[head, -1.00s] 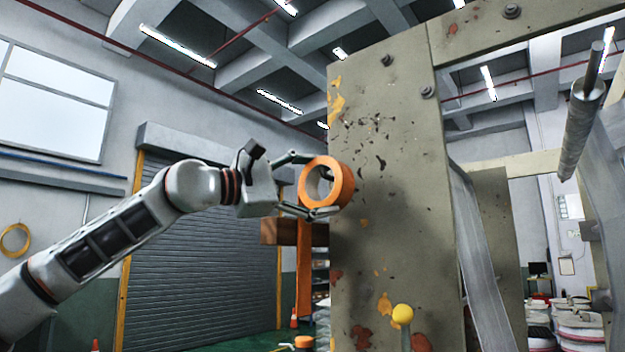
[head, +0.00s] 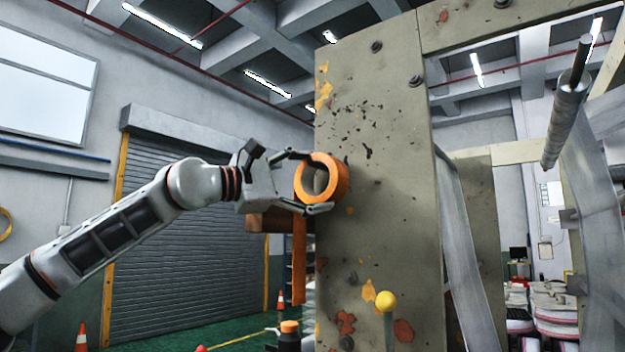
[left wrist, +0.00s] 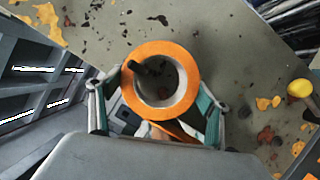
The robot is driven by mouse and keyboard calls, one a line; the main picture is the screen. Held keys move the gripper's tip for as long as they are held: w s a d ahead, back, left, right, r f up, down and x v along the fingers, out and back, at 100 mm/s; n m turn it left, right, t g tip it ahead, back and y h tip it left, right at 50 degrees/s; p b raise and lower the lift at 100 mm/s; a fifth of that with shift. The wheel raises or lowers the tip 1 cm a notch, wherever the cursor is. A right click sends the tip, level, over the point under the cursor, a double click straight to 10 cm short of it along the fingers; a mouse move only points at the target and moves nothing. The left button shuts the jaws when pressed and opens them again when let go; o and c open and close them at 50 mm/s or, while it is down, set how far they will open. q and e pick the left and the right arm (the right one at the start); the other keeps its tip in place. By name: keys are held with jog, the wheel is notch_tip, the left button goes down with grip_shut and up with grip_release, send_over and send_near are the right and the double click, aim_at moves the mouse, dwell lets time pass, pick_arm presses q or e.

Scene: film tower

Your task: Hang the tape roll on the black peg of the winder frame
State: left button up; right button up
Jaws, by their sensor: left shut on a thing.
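My left gripper (head: 318,182) is shut on the orange tape roll (head: 343,182) in the head view, its fingers above and below the ring. The roll is held upright at the left edge of the winder frame's beige, paint-chipped plate (head: 385,230). In the left wrist view the roll (left wrist: 180,128) sits between the fingertips (left wrist: 160,95). The black peg (left wrist: 152,68) shows in the roll's opening, its dark end near the upper left rim. How far the peg passes through the ring I cannot tell. The peg is hidden in the head view. My right gripper is not in view.
A yellow knob (head: 385,301) stands in front of the plate, below the roll. A grey roller (head: 566,118) juts out at the right. An orange strip (head: 299,262) hangs under the gripper. Traffic cones (head: 81,338) stand on the floor at left.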

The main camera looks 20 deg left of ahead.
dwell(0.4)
pick_arm(q)
jog(key=o, duration=1.3)
jog(key=shift+c, duration=0.2)
jog(key=v, duration=1.2)
